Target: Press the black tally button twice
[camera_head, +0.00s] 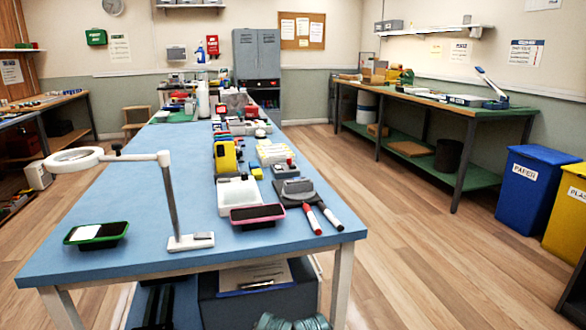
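I cannot clearly pick out a black tally button. Among the small items at the right side of the blue table (140,215) is a small grey and dark device (284,171) that may carry it, but it is too small to tell. In front of that device lies a dark grey block on a dark pad (297,188). Neither of my grippers shows in the head view.
A magnifier lamp (172,200) stands at the table's left front. Red (312,219) and black (330,217) markers lie at the right edge.

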